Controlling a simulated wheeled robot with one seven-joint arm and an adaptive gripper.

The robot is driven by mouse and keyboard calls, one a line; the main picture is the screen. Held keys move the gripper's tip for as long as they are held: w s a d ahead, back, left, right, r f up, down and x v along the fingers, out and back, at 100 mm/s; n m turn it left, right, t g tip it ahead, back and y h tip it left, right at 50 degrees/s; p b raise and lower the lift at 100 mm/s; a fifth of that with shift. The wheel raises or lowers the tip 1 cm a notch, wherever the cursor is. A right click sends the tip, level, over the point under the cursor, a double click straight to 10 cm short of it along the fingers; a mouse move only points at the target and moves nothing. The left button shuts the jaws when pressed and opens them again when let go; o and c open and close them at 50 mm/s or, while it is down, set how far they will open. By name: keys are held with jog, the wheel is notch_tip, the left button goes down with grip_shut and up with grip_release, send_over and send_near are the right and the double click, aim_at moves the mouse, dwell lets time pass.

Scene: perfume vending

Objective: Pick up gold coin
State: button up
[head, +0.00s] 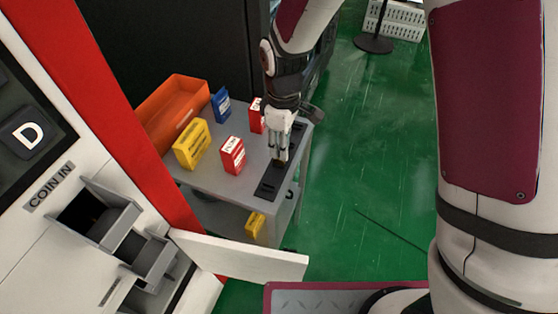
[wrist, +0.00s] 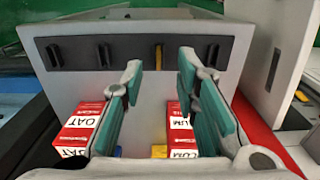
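The gold coin (wrist: 158,57) shows in the wrist view as a thin gold upright edge in one slot of a black strip (wrist: 70,53). The other slots in view look dark. My gripper (wrist: 159,68) is open, with its two teal-padded fingers on either side of the coin's line and nothing between them. In the head view my gripper (head: 279,157) points down over the black strip (head: 268,187) at the right edge of the grey cart. The coin is too small to make out clearly there, and I cannot tell whether the fingertips touch the strip.
The cart (head: 210,178) also holds an orange bin (head: 172,105), a yellow box (head: 192,145), a blue box (head: 220,105) and red boxes (head: 233,155). A vending machine with a coin-in opening (head: 85,217) and open flap (head: 240,258) stands at the left.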

aim_at(279, 162)
jog(key=shift+w+a+f, duration=0.1)
jog(key=shift+f, duration=1.25)
jog(key=shift+w+a+f, duration=0.1)
jog(key=shift+f, duration=1.2)
grip_shut()
